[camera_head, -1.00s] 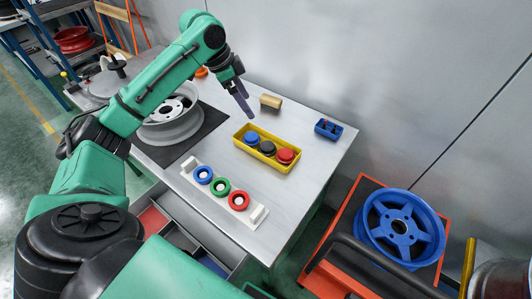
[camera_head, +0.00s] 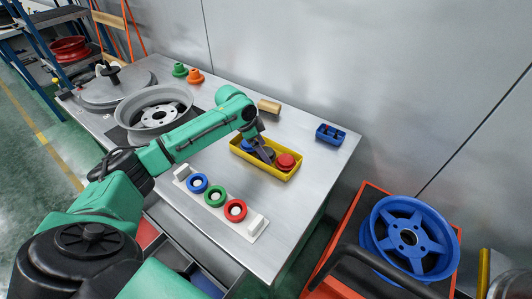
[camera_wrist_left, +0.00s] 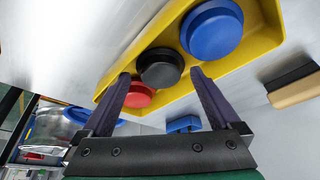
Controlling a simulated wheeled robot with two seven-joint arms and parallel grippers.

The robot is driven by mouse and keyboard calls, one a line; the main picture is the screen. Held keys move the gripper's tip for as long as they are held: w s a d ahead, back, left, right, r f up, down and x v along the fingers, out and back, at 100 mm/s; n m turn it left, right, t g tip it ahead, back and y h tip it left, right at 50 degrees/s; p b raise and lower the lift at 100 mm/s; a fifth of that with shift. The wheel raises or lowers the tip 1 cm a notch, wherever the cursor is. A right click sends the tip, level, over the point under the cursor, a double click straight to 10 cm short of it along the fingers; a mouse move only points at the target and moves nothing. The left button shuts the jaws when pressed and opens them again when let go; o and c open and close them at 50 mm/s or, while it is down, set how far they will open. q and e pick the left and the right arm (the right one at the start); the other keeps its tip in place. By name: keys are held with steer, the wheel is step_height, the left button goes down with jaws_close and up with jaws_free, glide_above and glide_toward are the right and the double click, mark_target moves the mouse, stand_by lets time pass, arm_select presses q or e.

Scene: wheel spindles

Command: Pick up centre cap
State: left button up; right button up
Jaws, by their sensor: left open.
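A yellow tray (camera_head: 281,176) on the grey table holds three round caps: a blue cap (camera_head: 247,145), a black cap partly hidden by my gripper, and a red cap (camera_head: 285,161). My left gripper (camera_head: 264,155) is open and points down over the tray at the black cap. In the left wrist view the black cap (camera_wrist_left: 160,67) shows between and beyond the open fingertips. The blue cap (camera_wrist_left: 211,30) lies to its upper right and the red cap (camera_wrist_left: 139,95) is partly behind a finger. My right gripper is not in view.
A white holder (camera_head: 255,226) with blue, green and red rings lies in front of the tray. A wheel rim (camera_head: 180,98), a wood-handled brush (camera_head: 269,106) and a small blue holder (camera_head: 330,134) are also on the table. A blue wheel (camera_head: 410,238) rests at right.

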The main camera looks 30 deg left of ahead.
arm_select(q)
steer(key=shift+w+d+f, duration=0.15)
steer(key=shift+w+f, duration=0.05)
steer(key=shift+f, duration=0.45)
steer(key=shift+r, duration=0.1)
steer(key=c, duration=1.1)
steer(key=shift+r, duration=0.1)
